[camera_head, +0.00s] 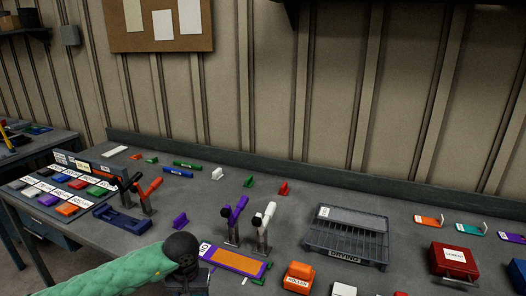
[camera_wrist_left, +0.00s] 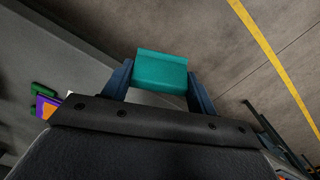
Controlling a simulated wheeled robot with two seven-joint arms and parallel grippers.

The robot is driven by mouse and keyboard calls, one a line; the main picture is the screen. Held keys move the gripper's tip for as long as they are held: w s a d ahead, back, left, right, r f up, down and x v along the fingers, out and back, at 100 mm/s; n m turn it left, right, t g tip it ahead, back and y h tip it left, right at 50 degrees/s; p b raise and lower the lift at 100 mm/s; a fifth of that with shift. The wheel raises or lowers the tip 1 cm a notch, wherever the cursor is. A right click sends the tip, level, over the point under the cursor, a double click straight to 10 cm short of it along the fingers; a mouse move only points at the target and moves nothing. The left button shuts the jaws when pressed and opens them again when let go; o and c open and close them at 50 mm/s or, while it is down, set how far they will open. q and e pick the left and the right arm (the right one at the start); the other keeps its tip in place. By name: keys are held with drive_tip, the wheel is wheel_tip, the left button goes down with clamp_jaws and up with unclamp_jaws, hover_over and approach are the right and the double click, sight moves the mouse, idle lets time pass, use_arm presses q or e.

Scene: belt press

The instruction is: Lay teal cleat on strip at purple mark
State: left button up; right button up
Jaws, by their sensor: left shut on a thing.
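The teal cleat (camera_wrist_left: 161,70) is clamped between the two fingers of my left gripper (camera_wrist_left: 158,84) in the left wrist view, with floor behind it. In the head view my left arm comes in at the bottom, and the wrist (camera_head: 185,262) hides the fingers and the cleat. A purple bed with an orange strip (camera_head: 238,262) lies just right of this wrist. A corner of the purple and orange bed (camera_wrist_left: 44,106) also shows at the left of the wrist view, apart from the cleat. I cannot make out a purple mark on the strip. My right gripper is not in view.
Purple-handled (camera_head: 232,222) and white-handled (camera_head: 263,226) toggle clamps stand behind the bed. A wire drying rack (camera_head: 347,236) and an orange roller block (camera_head: 298,277) are to the right. A blue fixture (camera_head: 122,218) lies left. Small coloured cleats stand towards the back.

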use_arm(q)
drive_tip(key=shift+s+a+f, duration=0.1)
drive_tip(key=shift+s+f, duration=0.1)
drive_tip(key=shift+s, duration=0.15)
drive_tip(key=shift+w+a+r, duration=0.1)
drive_tip(key=shift+w+r, duration=0.05)
drive_tip(key=shift+w+a+r, duration=0.1)
drive_tip(key=shift+w+r, duration=0.6)
drive_tip(key=shift+r, duration=0.1)
